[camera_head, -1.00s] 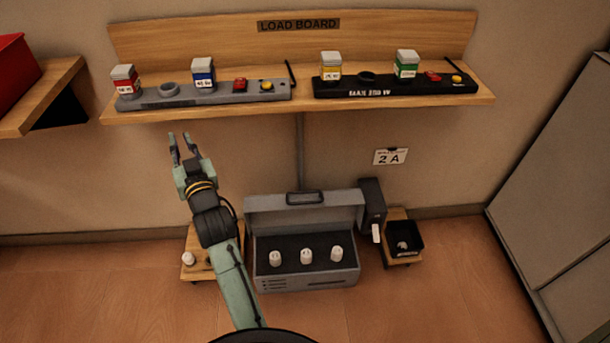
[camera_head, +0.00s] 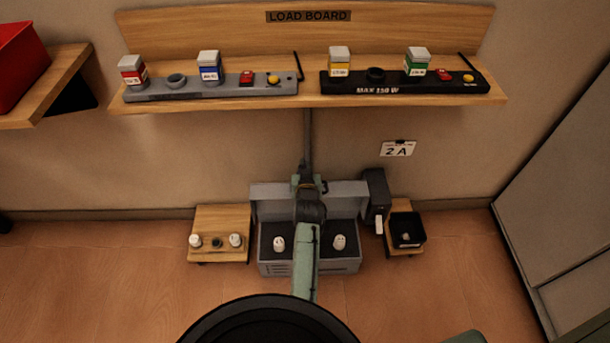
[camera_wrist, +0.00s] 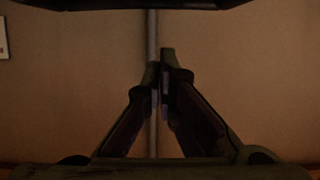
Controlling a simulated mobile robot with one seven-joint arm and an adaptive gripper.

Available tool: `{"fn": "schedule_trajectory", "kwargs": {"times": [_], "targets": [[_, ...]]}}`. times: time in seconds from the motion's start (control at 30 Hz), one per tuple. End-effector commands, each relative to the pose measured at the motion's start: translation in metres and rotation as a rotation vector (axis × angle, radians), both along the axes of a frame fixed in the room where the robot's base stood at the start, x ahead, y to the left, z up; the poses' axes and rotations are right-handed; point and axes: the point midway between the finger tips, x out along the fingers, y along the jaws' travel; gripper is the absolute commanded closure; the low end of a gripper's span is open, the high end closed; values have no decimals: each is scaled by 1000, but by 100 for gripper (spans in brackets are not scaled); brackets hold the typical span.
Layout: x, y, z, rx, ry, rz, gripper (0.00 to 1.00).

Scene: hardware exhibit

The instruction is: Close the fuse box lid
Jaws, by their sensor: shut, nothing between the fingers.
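The grey fuse box (camera_head: 350,266) stands low against the wall with its lid (camera_head: 346,196) raised at the back. Two white fuses (camera_head: 279,243) (camera_head: 339,241) show inside; my arm covers the middle of the box and lid. My gripper (camera_head: 307,165) points up and away over the middle of the lid, fingertips higher in the picture than its top edge. Contact with the lid cannot be told. In the wrist view my fingers (camera_wrist: 162,75) are together and empty, with only wall and a vertical conduit (camera_wrist: 152,35) beyond them.
The load board shelf (camera_head: 200,108) with two device strips is above. A small wooden stand (camera_head: 215,218) with white pieces is left of the box. A dark switch box (camera_head: 377,190) and black tray (camera_head: 407,243) are close on the right. A grey panel (camera_head: 560,190) stands far right.

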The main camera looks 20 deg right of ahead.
Motion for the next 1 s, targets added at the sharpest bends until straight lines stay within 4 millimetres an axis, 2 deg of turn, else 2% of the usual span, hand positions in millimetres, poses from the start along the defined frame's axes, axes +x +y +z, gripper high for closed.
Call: {"fn": "schedule_trajectory", "kwargs": {"times": [0.17,0.3,0.5,1.0], "targets": [[25,-6,-9,2,-2,0,100],[6,-1,-18,-2,3,2,100],[-8,3,-26,-1,1,2,100],[-13,4,-30,-3,-6,0,100]]}}
